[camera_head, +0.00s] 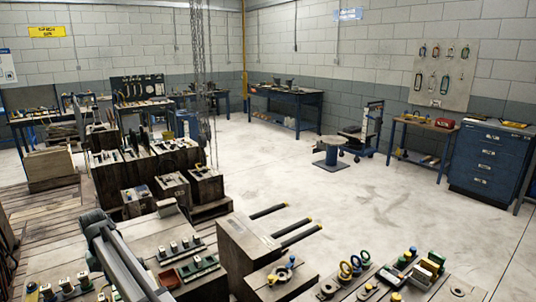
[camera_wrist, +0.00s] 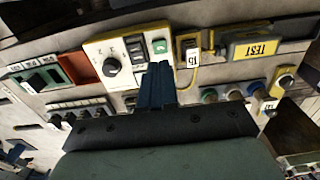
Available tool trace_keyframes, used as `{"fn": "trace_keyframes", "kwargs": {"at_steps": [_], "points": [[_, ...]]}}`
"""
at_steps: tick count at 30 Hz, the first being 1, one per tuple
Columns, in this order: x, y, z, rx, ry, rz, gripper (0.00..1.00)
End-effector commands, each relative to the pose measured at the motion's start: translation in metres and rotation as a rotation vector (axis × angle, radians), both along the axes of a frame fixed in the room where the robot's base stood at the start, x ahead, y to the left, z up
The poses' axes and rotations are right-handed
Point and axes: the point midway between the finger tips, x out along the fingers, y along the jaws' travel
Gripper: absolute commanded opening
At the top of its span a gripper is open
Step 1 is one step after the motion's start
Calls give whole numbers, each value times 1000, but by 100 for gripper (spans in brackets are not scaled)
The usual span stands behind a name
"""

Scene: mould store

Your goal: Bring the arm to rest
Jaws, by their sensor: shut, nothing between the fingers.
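My arm (camera_head: 118,258) reaches across the lower left of the head view, over the nearest bench of moulds and small panels. My gripper does not show clearly there. In the wrist view my gripper (camera_wrist: 157,72) has its dark blue fingers together, with nothing between them. The fingertips overlap the lower edge of a cream panel with yellow trim (camera_wrist: 112,62), which has a black knob and a green switch. I cannot tell whether they touch it. The black palm and a green housing hide the lower middle of this view.
In the wrist view, a red tray (camera_wrist: 78,68), a yellow TEST box (camera_wrist: 250,47) and several coloured buttons (camera_wrist: 233,94) surround the fingers. In the head view, blocks with dark yellow-tipped rods (camera_head: 298,234) stand right of the arm. Open floor (camera_head: 400,205) lies beyond.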

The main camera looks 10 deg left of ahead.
Motion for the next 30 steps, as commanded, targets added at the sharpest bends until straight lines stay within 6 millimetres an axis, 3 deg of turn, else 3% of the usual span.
{"fn": "trace_keyframes", "kwargs": {"at_steps": [14, 20, 26, 30], "points": [[0, 0, 7, 0, 0, 7, 0], [8, 12, 8, 71, -51, 73, 0], [-6, -9, 6, 162, -122, 130, 0], [-24, -37, -25, 180, -140, 156, 0]]}}
